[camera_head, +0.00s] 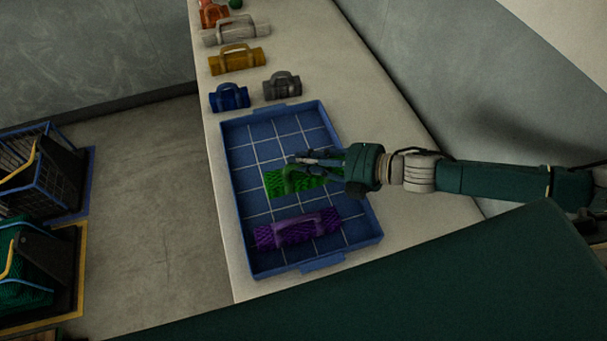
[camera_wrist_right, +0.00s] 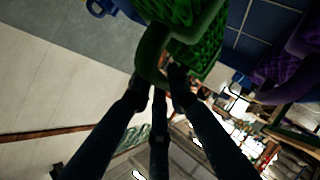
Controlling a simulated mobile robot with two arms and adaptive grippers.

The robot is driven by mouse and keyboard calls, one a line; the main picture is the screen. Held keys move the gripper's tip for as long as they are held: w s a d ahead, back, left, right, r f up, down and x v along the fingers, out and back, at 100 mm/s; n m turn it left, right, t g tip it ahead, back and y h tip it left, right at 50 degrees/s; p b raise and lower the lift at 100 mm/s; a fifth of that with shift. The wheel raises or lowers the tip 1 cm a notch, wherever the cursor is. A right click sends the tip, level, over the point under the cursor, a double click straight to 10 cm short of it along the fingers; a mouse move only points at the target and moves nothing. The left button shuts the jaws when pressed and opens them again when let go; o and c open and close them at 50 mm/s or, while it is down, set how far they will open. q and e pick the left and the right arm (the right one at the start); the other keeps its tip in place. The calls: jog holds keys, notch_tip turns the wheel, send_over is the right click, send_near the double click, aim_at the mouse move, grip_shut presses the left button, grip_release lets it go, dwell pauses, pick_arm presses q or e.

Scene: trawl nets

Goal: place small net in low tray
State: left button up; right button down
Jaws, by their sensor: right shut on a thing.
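A low blue tray (camera_head: 234,228) with a grid floor lies on the long pale table. A rolled green net (camera_head: 276,183) with a handle is over the middle of the tray; I cannot tell if it touches the floor. My right gripper (camera_head: 300,172) comes in from the right and is shut on the green net's handle. In the wrist view the fingers meet at the green handle (camera_wrist_right: 150,50). A purple net roll (camera_head: 265,237) lies in the tray's near part, apart from the green one. My left gripper is not in view.
Behind the tray stand a blue roll (camera_head: 229,98), a grey roll (camera_head: 282,87), a yellow roll (camera_head: 237,61), a pale roll (camera_head: 235,32) and an orange item (camera_head: 212,14). Wire crates (camera_head: 40,175) stand on the floor at left. The tray's far part is clear.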

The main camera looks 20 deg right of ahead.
aim_at(304, 174)
notch_tip(304, 174, down, 5)
jog(key=shift+f, duration=0.15)
dwell(0.3)
jog(key=shift+f, duration=0.15)
jog(key=c, duration=1.7)
grip_release()
jog(key=shift+o, duration=0.2)
